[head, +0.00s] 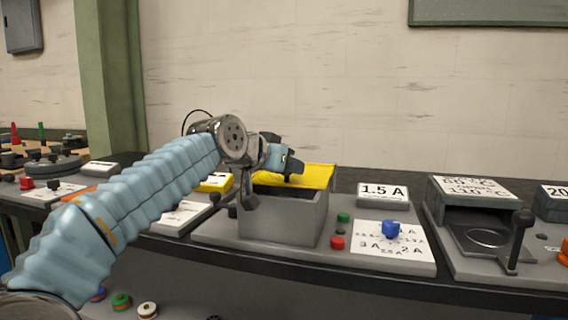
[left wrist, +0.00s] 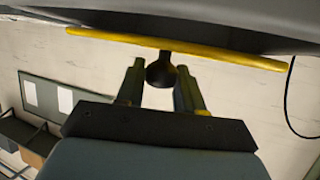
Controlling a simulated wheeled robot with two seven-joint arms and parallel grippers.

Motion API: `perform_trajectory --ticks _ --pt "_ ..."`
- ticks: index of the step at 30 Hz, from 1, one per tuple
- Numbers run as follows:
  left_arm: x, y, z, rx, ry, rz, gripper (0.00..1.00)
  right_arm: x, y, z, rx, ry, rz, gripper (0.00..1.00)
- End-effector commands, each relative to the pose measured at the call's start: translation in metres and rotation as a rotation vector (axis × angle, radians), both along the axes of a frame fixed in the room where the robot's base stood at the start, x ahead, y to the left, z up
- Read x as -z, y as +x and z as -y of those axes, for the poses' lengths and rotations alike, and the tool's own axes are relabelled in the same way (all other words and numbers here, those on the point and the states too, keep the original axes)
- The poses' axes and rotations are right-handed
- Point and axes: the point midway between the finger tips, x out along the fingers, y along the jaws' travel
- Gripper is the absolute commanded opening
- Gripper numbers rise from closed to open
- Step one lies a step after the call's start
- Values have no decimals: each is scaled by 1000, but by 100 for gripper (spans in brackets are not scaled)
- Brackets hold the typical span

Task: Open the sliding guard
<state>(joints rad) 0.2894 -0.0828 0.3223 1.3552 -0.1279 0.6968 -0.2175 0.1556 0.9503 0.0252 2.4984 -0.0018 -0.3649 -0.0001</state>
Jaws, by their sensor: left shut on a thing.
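The sliding guard (head: 312,178) is a yellow plate on top of an upright grey box (head: 285,217) in the middle of the head view. In the left wrist view its yellow edge (left wrist: 215,53) runs across the top. My left gripper (head: 292,168) is at the guard, and its arm hides part of the box and plate. The left wrist view shows the two fingers (left wrist: 161,82) on either side of a dark round knob (left wrist: 160,71) at the yellow edge. The gripper is shut on this knob. My right gripper is in no view.
Right of the box are green (head: 343,217) and red (head: 337,243) buttons, a blue dial knob (head: 390,229) and a "1.5 A" sign (head: 383,191). A grey housing with a black lever (head: 519,238) stands farther right. A pale wall rises behind the bench.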

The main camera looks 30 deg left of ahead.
Motion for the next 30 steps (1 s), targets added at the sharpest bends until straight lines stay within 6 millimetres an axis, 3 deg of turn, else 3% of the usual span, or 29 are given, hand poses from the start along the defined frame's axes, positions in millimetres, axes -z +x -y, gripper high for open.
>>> perform_trajectory --ticks 3,11,12,15,25,30 --pt "-3 15 -3 1 1 -1 0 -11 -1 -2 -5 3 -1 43" --pt "-1 16 -3 0 1 1 0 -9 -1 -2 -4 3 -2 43" --pt "-1 16 -3 0 1 1 43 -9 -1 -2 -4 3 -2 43" --pt "-1 16 -3 0 1 1 58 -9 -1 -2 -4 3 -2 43" --pt "-2 13 -4 -1 1 1 58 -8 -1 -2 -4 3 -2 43" --pt "-11 -11 -6 -1 1 4 58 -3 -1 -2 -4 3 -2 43"
